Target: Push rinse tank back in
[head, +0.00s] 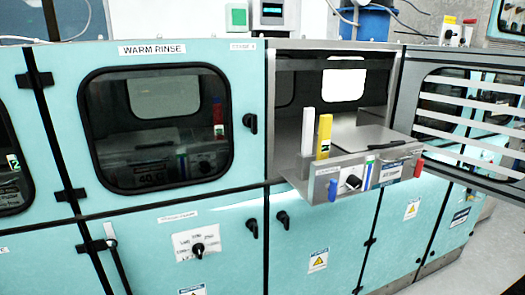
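A metal tank module (320,184) sticks forward out of an open bay in the turquoise cabinet row, right of centre in the head view. Its front panel carries a black knob (353,182), a blue handle (332,190), a red handle (418,167) and small labels too small to read surely. A white upright piece (307,132) and a yellow one (323,136) stand at its left. A grey lid or top surface (365,138) shows behind the panel. Neither of my grippers is in view.
The bay's slatted glass door (468,115) stands swung open to the right. The WARM RINSE door (155,125) on the left is closed. Lower cabinet doors (322,240) are closed. Grey floor (488,250) is clear at the lower right.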

